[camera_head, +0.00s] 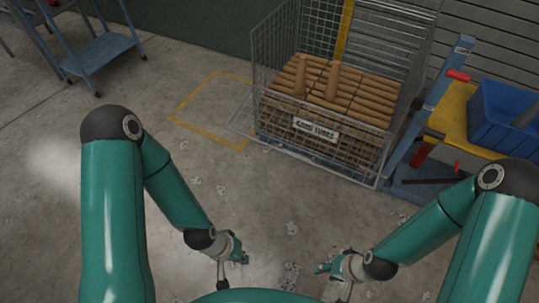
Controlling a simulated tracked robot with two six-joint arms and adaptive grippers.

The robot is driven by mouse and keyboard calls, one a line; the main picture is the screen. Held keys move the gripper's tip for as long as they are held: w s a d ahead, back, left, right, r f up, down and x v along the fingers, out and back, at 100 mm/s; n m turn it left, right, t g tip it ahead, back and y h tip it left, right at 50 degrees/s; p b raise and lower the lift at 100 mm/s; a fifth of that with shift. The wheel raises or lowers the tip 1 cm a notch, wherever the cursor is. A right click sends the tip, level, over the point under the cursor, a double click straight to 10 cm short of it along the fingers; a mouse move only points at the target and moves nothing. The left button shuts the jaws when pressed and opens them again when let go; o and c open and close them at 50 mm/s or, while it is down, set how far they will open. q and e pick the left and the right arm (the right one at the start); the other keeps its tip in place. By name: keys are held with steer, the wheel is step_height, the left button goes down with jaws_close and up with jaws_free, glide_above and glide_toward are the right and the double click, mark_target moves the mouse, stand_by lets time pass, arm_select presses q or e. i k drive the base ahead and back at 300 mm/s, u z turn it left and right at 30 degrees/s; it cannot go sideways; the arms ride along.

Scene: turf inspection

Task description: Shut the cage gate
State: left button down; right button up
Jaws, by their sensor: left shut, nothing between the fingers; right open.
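The wire cage (275,50) stands at the upper middle, holding stacked brown cardboard tubes, a few of them upright. A sign reading "CARD TUBES" (316,129) hangs on its front. A pale wire frame, seemingly the cage gate (240,114), juts out at the lower front left, and a thin rail runs from it to the front right corner. Its exact angle is hard to tell. My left gripper (222,272) is shut and empty, low in the picture and apart from the cage. My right gripper (330,277) is open and empty, also low and apart from the cage.
A yellow floor outline (190,98) lies left of the cage. A blue cart (100,52) stands at the upper left. On the right are a blue-framed yellow stand (455,112) and a blue bin (498,110). Pale scraps (291,228) litter the otherwise open concrete floor.

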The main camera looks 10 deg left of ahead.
mark_target(285, 150)
steer(key=u, duration=0.1)
steer(key=i, duration=1)
steer(key=z, duration=0.1)
